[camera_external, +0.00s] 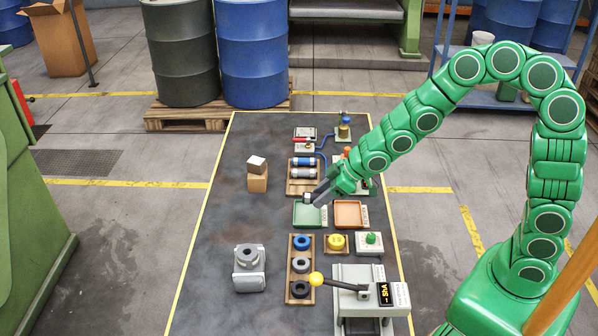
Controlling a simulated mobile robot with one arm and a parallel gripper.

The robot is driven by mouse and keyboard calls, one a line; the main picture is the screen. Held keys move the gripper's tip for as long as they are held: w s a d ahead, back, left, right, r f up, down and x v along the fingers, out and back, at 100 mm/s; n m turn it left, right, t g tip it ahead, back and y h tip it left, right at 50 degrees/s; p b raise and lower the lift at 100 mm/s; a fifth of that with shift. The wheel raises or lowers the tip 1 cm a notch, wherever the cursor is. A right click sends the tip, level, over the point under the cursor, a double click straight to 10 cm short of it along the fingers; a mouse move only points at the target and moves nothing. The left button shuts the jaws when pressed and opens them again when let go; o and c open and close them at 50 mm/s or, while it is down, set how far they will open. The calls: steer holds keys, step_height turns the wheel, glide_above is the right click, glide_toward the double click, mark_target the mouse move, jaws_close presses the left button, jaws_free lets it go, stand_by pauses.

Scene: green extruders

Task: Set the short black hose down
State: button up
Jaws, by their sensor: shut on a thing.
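My gripper (319,192) has dark fingers and is at the end of the green arm reaching in from the right. It is shut on a small piece at its fingertips, taken as the short black hose (307,198); a pale patch shows on it, and the fingers hide much of it. In the picture it overlaps the far edge of the green tray (297,222). I cannot tell its height above the tray. A wooden rack (290,190) just beyond holds a blue and a grey cylinder lying across it.
An orange tray (348,214) is right of the green one. Nearer are a wooden rack of rings (291,270), a yellow part (337,242) and a lever press (357,276). A cardboard block (257,181) and grey metal block (249,280) stand left. The mat's left side is mostly clear.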

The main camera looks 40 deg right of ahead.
step_height(320, 180, up, 2)
steer(key=shift+r, duration=0.25)
steer(key=shift+w+a+f, duration=0.2)
steer(key=shift+w+a, duration=0.35)
steer(key=w+a, duration=0.4)
steer(key=a, duration=0.9)
steer(key=w+a, duration=0.3)
steer(key=a, duration=1)
steer(key=s+a, duration=0.4)
steer(key=a, duration=0.9)
steer(key=shift+s+a+f, duration=0.1)
steer(key=shift+s+f, duration=0.05)
steer(key=shift+f, duration=4.3)
steer(key=shift+s+f, duration=0.1)
steer(key=shift+f, duration=4.3)
steer(key=shift+f, duration=0.15)
steer(key=o, duration=1.1)
